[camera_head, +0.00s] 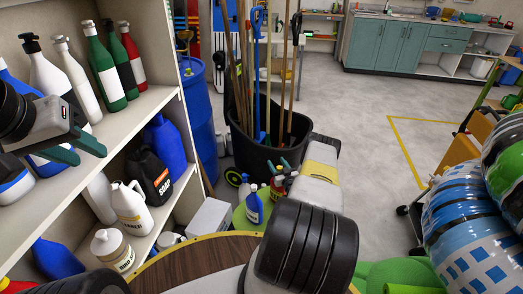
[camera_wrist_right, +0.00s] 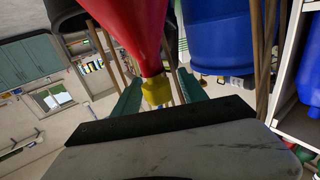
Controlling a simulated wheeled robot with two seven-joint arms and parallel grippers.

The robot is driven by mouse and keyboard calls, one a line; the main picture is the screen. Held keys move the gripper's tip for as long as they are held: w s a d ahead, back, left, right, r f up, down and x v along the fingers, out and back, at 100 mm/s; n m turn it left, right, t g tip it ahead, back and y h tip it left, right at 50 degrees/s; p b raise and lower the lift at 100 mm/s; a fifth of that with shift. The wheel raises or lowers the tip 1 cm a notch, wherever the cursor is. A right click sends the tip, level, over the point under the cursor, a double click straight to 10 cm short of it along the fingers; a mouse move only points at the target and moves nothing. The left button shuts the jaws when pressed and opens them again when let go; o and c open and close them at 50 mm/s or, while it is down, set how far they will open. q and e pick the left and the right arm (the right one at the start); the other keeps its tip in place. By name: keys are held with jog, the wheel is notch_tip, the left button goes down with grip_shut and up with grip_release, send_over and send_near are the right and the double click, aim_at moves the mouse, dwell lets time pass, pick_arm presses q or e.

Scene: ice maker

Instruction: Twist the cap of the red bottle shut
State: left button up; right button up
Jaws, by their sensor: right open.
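In the right wrist view a red bottle (camera_wrist_right: 138,30) fills the upper middle, its narrow end toward my gripper. A yellow cap (camera_wrist_right: 156,91) sits on that end. The teal fingers of my right gripper (camera_wrist_right: 160,97) stand apart on either side of the cap; I cannot tell whether they touch it. In the head view the right gripper (camera_head: 286,166) is partly hidden behind my arm, over a small red bottle (camera_head: 278,187) on a green drum. My left gripper (camera_head: 90,156) is at the left, in front of the shelf, fingers apart and empty.
The shelf (camera_head: 166,100) at left holds several bottles, including another red bottle (camera_head: 132,55) with a black cap. A blue bottle (camera_head: 254,208) stands on the green drum (camera_head: 240,220). A black bin (camera_head: 265,145) with long handles stands behind. Open floor lies to its right.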

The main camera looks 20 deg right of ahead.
grip_shut()
jog(key=shift+h, duration=0.3)
jog(key=m+h, duration=0.2)
jog(key=h, duration=0.1)
jog(key=m+g+h, duration=0.1)
jog(key=h, duration=0.1)
jog(key=shift+d+m, duration=0.3)
jog(key=shift+d, duration=0.05)
jog(key=shift+s+d+m+g+h, duration=0.15)
jog(key=shift+m+g+h, duration=0.45)
jog(key=shift+h, duration=0.3)
jog(key=shift+s+d+m+g+h, duration=0.1)
jog(key=shift+d+m+g+h, duration=0.1)
jog(key=shift+m+g+h, duration=0.45)
jog(key=shift+s+d+m+g+h, duration=0.15)
jog(key=shift+m+g+h, duration=0.2)
jog(key=shift+m+h, duration=0.6)
jog(key=shift+h, duration=0.4)
jog(key=shift+w, duration=0.1)
grip_release()
